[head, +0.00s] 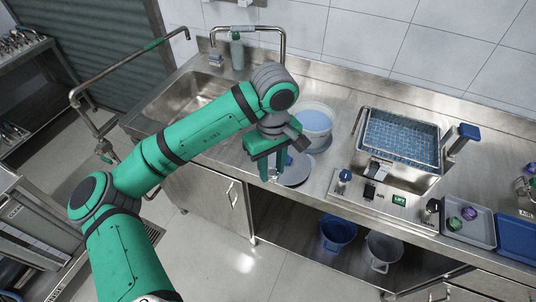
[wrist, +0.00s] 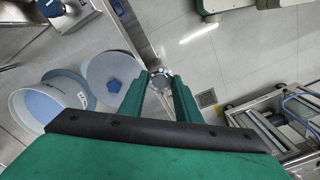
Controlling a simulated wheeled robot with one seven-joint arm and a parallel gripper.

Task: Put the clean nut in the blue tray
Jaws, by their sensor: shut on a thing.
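My gripper (head: 270,176) is shut on a small silvery, roundish piece, which looks like the nut. In the wrist view this nut (wrist: 160,82) sits between the fingertips. My gripper holds it in front of the counter's edge, beside a grey round lid or dish (head: 297,174). Whether the nut is clean cannot be told at this size. The blue tray (head: 517,240) lies on the counter at the far right, well away from my gripper, and is cut off by the picture edge.
A white bucket (head: 315,141) with blue contents stands behind my gripper. A tank with a blue mesh basket (head: 400,135) and a control panel (head: 385,195) lie between. A grey tray (head: 480,236) holding purple and green pieces adjoins the blue tray. A sink (head: 185,105) is left.

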